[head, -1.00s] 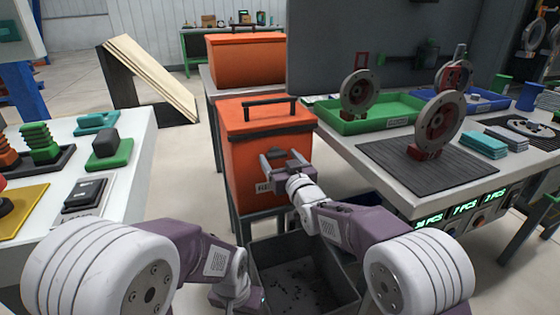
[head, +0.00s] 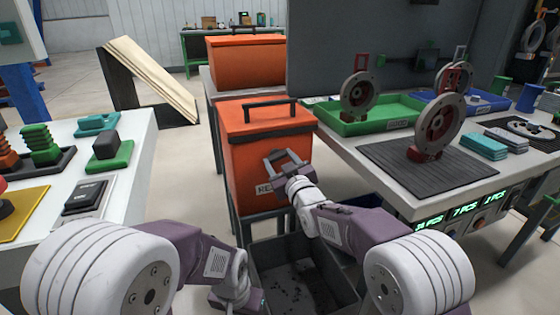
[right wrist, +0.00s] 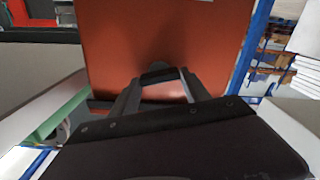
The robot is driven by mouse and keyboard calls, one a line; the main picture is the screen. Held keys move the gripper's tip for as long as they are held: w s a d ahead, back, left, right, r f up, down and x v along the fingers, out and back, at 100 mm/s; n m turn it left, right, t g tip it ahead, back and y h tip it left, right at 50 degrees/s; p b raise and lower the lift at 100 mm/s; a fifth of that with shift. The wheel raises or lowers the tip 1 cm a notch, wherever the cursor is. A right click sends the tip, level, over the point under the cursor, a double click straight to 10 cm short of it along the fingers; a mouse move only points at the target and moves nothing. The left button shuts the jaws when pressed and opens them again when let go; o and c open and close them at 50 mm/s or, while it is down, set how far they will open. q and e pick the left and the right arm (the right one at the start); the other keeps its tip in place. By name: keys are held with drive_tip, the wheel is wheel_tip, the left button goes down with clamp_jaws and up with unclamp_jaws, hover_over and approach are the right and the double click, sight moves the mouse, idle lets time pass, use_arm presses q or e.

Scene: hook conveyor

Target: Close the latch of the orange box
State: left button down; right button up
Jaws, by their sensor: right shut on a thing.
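The orange box (head: 240,165) stands on a dark-legged stand in the middle of the head view. Its lid is down, with a dark handle on top. My right gripper (head: 283,156) is at the front face of the box, below the lid edge. In the right wrist view, its fingertips (right wrist: 160,78) are shut on a small dark piece, the latch (right wrist: 157,71), against the orange face. The fingers hide part of the latch, so I cannot tell whether it is fastened.
A second orange box (head: 245,62) stands behind. A grey open bin (head: 268,250) is below the right arm. A table with a green tray (head: 365,126) and wheel-like parts is close on the right. A white table (head: 130,150) is on the left.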

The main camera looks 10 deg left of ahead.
drive_tip(key=n, duration=0.7)
drive_tip(key=shift+a+f, duration=0.1)
drive_tip(key=n, duration=0.4)
drive_tip(key=shift+s, duration=0.1)
drive_tip(key=shift+f+n, duration=0.1)
drive_tip(key=shift+n, duration=1.6)
drive_tip(key=o, duration=1.4)
